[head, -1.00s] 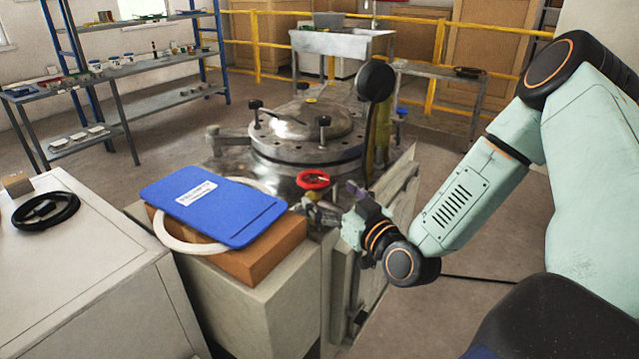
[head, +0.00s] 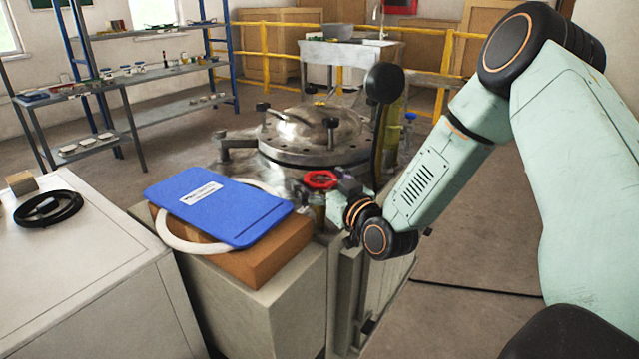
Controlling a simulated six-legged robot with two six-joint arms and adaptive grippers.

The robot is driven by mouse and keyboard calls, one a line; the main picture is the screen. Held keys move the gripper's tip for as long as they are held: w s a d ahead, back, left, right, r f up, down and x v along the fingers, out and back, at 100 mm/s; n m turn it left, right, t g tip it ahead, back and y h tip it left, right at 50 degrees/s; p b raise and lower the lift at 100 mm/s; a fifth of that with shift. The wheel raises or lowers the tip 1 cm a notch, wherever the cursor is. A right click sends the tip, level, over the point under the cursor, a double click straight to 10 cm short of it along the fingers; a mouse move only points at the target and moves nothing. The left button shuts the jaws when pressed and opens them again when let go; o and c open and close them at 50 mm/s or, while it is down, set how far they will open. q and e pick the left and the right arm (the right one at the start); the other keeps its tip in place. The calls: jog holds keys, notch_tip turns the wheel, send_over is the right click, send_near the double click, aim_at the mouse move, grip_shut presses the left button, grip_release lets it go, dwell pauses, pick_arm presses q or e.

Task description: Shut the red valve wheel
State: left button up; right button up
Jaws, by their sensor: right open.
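The red valve wheel (head: 320,179) is a small ring near the middle of the head view, in front of the round metal vessel (head: 312,152). My right gripper (head: 335,188) is at the wheel's right side, open. Its fingers are small and dark here and partly overlap the wheel's lower right, so I cannot tell whether they touch it. My right arm comes in from the right side. My left gripper is not in view.
A blue clipboard-like panel (head: 220,208) lies over a white ring (head: 180,240) and a brown block (head: 270,259), left of the wheel. A black ball-ended lever (head: 384,84) rises behind my gripper.

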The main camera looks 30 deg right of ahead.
jog(key=shift+c, duration=0.2)
jog(key=c, duration=1.1)
jog(key=shift+m+h, duration=0.3)
jog(key=shift+h, duration=0.1)
jog(key=shift+m+h+b, duration=0.45)
jog(key=shift+m+h, duration=0.05)
jog(key=shift+h, duration=0.6)
jog(key=shift+d+m, duration=0.1)
jog(key=shift+m, duration=0.2)
jog(key=o, duration=1.1)
jog(key=shift+o, duration=0.2)
